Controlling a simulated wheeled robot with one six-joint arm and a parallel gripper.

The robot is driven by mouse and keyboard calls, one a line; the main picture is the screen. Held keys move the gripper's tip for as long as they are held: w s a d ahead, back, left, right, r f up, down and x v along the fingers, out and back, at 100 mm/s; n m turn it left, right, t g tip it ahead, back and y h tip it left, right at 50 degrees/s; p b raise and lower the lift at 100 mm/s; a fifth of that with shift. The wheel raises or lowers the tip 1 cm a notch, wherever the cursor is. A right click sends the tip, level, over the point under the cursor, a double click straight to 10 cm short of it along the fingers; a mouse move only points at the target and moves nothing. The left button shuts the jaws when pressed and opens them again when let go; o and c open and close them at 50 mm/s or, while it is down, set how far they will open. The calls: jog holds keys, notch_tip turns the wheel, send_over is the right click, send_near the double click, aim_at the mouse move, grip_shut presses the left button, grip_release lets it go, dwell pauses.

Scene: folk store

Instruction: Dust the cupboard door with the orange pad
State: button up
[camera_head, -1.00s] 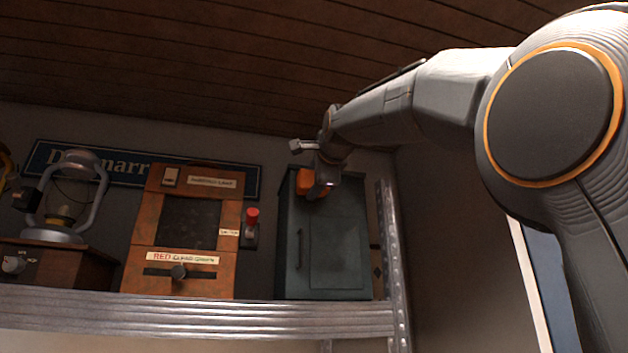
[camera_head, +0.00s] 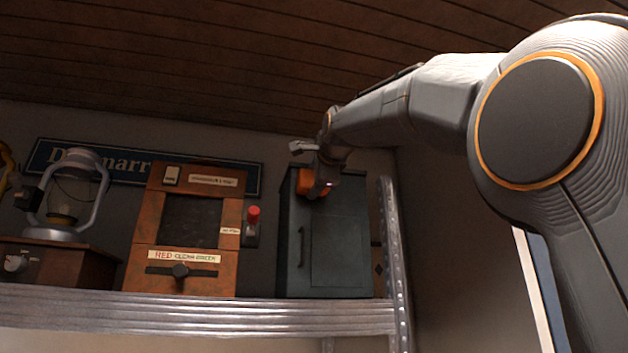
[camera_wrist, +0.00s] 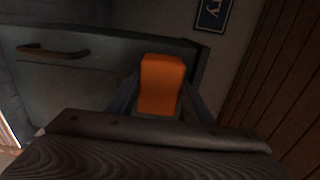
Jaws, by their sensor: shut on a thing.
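The cupboard is a dark grey-green box on the metal shelf, and its door (camera_head: 340,245) faces me with a handle at its left side. The door also shows in the wrist view (camera_wrist: 75,85), with its dark handle (camera_wrist: 52,52). My gripper (camera_head: 318,184) is at the upper part of the door, shut on the orange pad (camera_head: 304,182). The pad shows as an orange block between the fingers in the wrist view (camera_wrist: 162,84). It is in front of the door near its top edge; I cannot tell whether it touches.
An orange-brown wooden box (camera_head: 187,230) with a knob stands left of the cupboard, with a red-topped switch (camera_head: 253,217) between them. A lantern (camera_head: 65,200) stands on a wooden box further left. A metal shelf post (camera_head: 393,250) rises at the cupboard's right. The ceiling is above.

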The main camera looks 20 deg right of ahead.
aim_at(327, 194)
jog(key=shift+w, duration=0.45)
jog(key=shift+s+d, duration=0.1)
jog(key=shift+d, duration=1.9)
jog(key=shift+p, duration=0.3)
jog(key=shift+w+a, duration=0.15)
jog(key=shift+a, duration=0.85)
jog(key=shift+w+a, duration=0.1)
jog(key=shift+a, duration=0.85)
